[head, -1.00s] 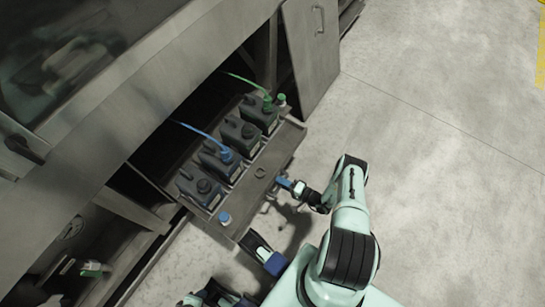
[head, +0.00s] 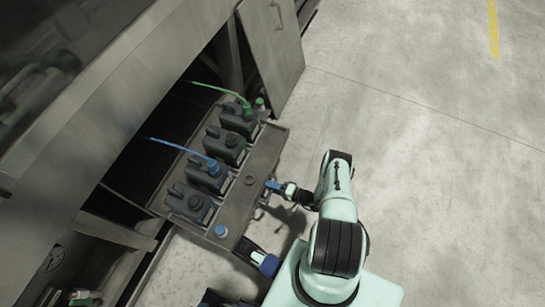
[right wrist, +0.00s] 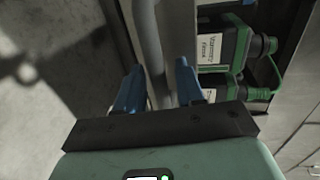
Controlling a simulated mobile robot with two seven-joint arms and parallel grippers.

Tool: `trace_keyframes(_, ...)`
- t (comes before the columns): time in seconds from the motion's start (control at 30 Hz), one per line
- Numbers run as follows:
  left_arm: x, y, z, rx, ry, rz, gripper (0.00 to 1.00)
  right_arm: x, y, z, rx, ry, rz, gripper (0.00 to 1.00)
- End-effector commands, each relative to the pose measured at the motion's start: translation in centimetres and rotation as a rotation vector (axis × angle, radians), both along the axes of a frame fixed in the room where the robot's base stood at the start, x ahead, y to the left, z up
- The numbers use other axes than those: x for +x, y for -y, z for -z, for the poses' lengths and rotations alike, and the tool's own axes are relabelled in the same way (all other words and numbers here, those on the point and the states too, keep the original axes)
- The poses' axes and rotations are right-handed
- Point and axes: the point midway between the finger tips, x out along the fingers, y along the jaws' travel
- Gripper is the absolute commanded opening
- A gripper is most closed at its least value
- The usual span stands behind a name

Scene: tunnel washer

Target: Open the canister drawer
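The canister drawer (head: 262,160) is a grey metal tray standing out from the open cabinet, with several dark canisters (head: 189,204) in a row on it. My right gripper (head: 272,185) is at the middle of the drawer's front edge. In the right wrist view its two blue fingers (right wrist: 158,90) are apart, on either side of a grey vertical bar (right wrist: 148,40) at the drawer front. I cannot tell whether they touch it. Labelled canisters (right wrist: 212,48) show right of the fingers.
A blue hose (head: 180,147) and a green hose (head: 215,88) run from canisters into the dark cabinet. An open cabinet door (head: 270,45) stands beyond the drawer. The concrete floor (head: 430,150) to the right is clear.

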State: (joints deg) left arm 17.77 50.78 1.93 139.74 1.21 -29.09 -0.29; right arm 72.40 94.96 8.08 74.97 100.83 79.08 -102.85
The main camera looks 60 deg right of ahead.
Motion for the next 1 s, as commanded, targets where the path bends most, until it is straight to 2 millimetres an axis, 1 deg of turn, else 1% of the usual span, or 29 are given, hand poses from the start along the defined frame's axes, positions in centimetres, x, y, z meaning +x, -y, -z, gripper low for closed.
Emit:
trace_keyframes(0.23,0.0,0.0,0.0,0.0,0.0,0.0,0.43,-0.2,0.1,0.0,-0.001,-0.001,0.003,0.38)
trace_keyframes(0.37,-0.3,0.1,-0.3,-0.004,-0.007,0.003,0.43,-1.4,0.3,-0.3,-0.001,-0.002,0.005,0.38)
trace_keyframes(0.47,-0.7,0.3,-0.7,-0.009,-0.02,0.008,0.43,-3.2,0.4,-0.7,-0.001,-0.003,0.006,0.38)
trace_keyframes(0.7,-1.7,0.8,-1.5,-0.022,-0.045,0.019,0.43,-8.7,0.8,-1.9,0.0,-0.003,0.005,0.38)
trace_keyframes(0.8,-1.9,0.9,-1.6,-0.024,-0.051,0.021,0.43,-10.5,0.9,-2.3,0.0,-0.001,0.005,0.38)
trace_keyframes(0.9,-2.0,1.0,-1.7,-0.026,-0.054,0.022,0.43,-11.8,1.0,-2.5,-0.001,-0.002,0.003,0.38)
trace_keyframes(1.0,-2.1,1.0,-1.7,-0.027,-0.057,0.024,0.43,-12.6,1.1,-2.7,0.0,-0.001,0.002,0.38)
